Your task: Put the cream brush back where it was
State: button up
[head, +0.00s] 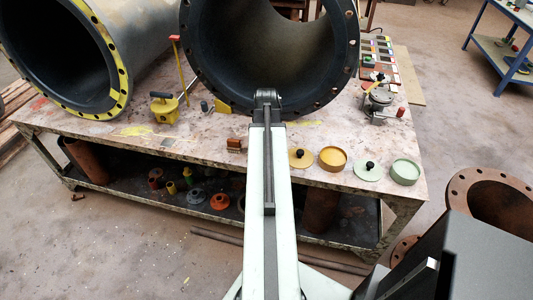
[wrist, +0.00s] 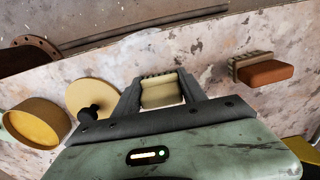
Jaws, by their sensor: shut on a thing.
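The cream brush (wrist: 162,92) is between the two fingers of my gripper (wrist: 160,88) in the wrist view, with a bristled edge along its far side. The gripper is shut on it. I cannot tell whether the brush touches the bench top. A brown brush (wrist: 265,72) lies apart to the right in the wrist view; it also shows in the head view (head: 234,145), just left of my arm. In the head view my arm hides the gripper and the cream brush.
A workbench (head: 215,125) carries large rubber-lined pipes (head: 270,50). Along its front edge are a yellow lid (head: 302,158), a yellow tin (head: 333,158), a pale green lid (head: 368,171) and a pale green tin (head: 405,172). Bare bench surrounds the brown brush.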

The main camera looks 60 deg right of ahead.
jog(key=shift+f, duration=0.15)
jog(key=o, duration=1.5)
jog(key=shift+c, duration=0.2)
notch_tip(320, 180, up, 13)
jog(key=p, duration=1.2)
jog(key=shift+f, duration=0.3)
